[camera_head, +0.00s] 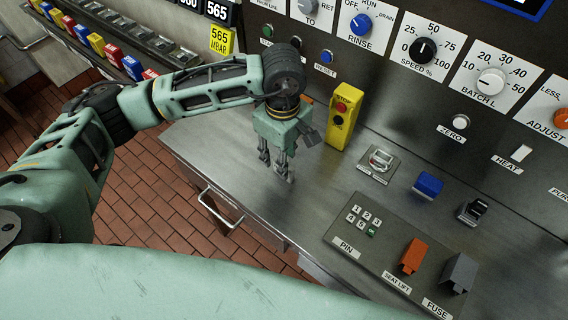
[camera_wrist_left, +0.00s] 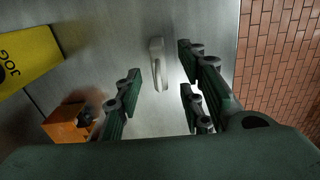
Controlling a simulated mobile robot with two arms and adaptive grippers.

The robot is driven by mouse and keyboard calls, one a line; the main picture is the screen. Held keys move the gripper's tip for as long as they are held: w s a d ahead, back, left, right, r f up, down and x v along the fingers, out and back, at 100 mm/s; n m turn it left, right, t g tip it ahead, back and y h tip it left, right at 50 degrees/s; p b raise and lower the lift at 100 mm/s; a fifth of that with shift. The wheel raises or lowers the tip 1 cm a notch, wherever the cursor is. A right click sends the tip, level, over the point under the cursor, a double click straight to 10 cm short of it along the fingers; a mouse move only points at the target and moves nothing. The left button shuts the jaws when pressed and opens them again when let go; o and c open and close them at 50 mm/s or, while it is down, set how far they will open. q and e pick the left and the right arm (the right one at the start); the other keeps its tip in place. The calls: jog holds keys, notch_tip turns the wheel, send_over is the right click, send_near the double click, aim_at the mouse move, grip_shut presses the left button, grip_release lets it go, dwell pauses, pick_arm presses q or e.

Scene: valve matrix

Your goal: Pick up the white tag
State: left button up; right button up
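A small pale object, seemingly the white tag (camera_wrist_left: 158,62), lies on the metal counter in the left wrist view. It is narrow and elongated, ahead of the gap between the fingers. My left gripper (camera_wrist_left: 160,95) is open, with nothing seen between its fingers. In the head view my left gripper (camera_head: 277,168) points down over the left part of the counter (camera_head: 215,150), near its front edge. I cannot make out the tag clearly in the head view. My right gripper is in neither view.
A yellow STOP/JOG box (camera_head: 345,115) stands right of the gripper; it also shows in the wrist view (camera_wrist_left: 25,60). An orange block (camera_wrist_left: 67,127) is nearby. A keypad panel (camera_head: 345,238) and several switches lie to the right. Brick floor (camera_head: 150,200) lies beyond the counter edge.

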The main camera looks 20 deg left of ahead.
pick_arm(q)
jog(key=shift+d+f+p, duration=0.1)
jog(key=shift+f+p, duration=0.3)
jog(key=shift+f, duration=1.3)
grip_shut()
